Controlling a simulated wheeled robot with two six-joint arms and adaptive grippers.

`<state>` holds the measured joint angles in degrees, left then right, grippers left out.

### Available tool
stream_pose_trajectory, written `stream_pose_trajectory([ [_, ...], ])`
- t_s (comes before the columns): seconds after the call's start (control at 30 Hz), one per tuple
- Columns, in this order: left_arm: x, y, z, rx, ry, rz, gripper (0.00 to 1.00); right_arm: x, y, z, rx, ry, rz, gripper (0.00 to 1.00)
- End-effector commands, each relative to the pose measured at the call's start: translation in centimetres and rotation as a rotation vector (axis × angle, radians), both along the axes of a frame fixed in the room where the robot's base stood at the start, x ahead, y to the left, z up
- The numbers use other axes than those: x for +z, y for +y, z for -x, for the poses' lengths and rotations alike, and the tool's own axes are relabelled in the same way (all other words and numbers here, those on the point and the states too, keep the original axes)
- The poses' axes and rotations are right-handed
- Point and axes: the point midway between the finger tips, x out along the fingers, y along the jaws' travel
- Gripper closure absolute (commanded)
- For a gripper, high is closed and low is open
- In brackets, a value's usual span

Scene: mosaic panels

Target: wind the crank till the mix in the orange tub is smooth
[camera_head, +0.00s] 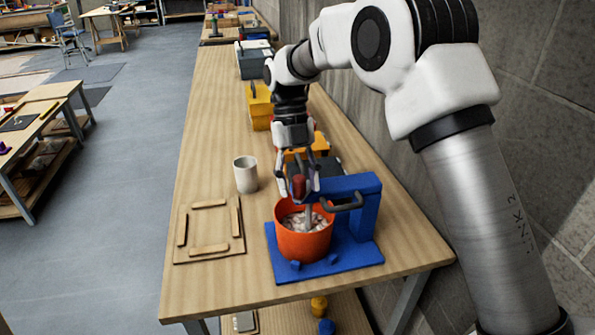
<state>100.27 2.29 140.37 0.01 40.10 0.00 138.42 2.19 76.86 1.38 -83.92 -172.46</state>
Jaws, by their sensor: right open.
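The orange tub (303,241) stands on the blue base (328,268) of a mixer near the front of the bench. A lumpy pale and reddish mix (307,221) shows inside it around a grey shaft. The blue mixer arm (352,185) reaches over the tub from the right. A dark grey handle (343,204) sticks out from its front, and a red knob (298,185) stands above the tub. My right gripper (297,190) is open and points down, with its fingers around the red knob; contact cannot be told. My left gripper is out of view.
A pale cup (245,174) stands left of the mixer. A wooden board (209,230) with several strips lies at the front left of the bench (205,120). Yellow, orange and grey boxes line the bench behind, along the grey block wall (545,130).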

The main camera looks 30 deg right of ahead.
Motion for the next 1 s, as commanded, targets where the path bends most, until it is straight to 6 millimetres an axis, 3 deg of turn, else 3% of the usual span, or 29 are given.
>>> stream_pose_trajectory([
  [0.17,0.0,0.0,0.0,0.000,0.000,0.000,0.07,2.5,-0.2,-1.1,0.000,-0.005,0.000,0.46],
  [0.4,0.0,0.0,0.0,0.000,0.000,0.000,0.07,8.2,-0.5,-3.6,0.000,-0.003,0.000,0.46],
  [0.5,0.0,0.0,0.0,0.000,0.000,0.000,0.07,9.7,-0.6,-4.2,0.000,-0.001,0.000,0.46],
  [1.0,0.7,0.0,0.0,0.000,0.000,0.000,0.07,11.2,-0.7,-4.6,-0.009,0.002,0.004,0.47],
])
